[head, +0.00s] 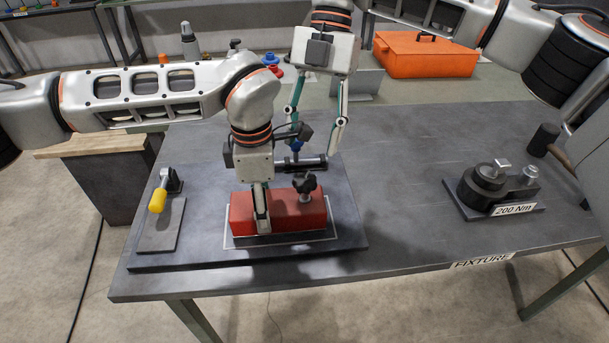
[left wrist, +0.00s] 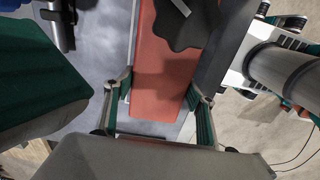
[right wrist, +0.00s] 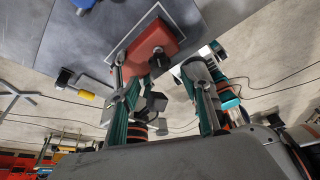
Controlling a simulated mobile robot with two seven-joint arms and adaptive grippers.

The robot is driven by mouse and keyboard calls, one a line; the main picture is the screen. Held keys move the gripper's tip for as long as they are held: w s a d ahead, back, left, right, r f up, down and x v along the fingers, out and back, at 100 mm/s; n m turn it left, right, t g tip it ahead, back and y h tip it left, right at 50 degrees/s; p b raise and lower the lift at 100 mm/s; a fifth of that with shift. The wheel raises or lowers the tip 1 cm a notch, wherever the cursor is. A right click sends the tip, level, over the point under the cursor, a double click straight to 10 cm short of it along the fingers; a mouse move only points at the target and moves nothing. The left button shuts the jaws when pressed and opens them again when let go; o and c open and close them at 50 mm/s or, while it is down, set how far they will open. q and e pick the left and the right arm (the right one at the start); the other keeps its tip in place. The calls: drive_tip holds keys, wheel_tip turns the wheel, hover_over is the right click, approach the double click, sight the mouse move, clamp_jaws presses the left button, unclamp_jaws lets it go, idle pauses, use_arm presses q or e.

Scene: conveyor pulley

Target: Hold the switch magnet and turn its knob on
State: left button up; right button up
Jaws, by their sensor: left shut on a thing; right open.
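The switch magnet is a red block (head: 240,212) lying on the dark fixture plate (head: 180,252), inside a pale outline. A black lobed knob (head: 304,183) stands on its right part; the knob also shows in the left wrist view (left wrist: 185,22) and right wrist view (right wrist: 158,61). My left gripper (head: 262,222) is shut on the block's left part from above, with fingers on its two long sides in the left wrist view (left wrist: 161,92). My right gripper (head: 315,122) is open and empty, above and behind the block, pointing down.
A toggle clamp with a yellow handle (head: 158,200) stands left of the block. A dark bar (head: 300,163) lies behind it. A round device labelled 200 Nm (head: 485,183) and a mallet (head: 544,138) are at the right. An orange toolbox (head: 422,58) stands behind. The table's middle right is clear.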

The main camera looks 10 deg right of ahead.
sight(305, 177)
drive_tip(key=shift+x, duration=3.6)
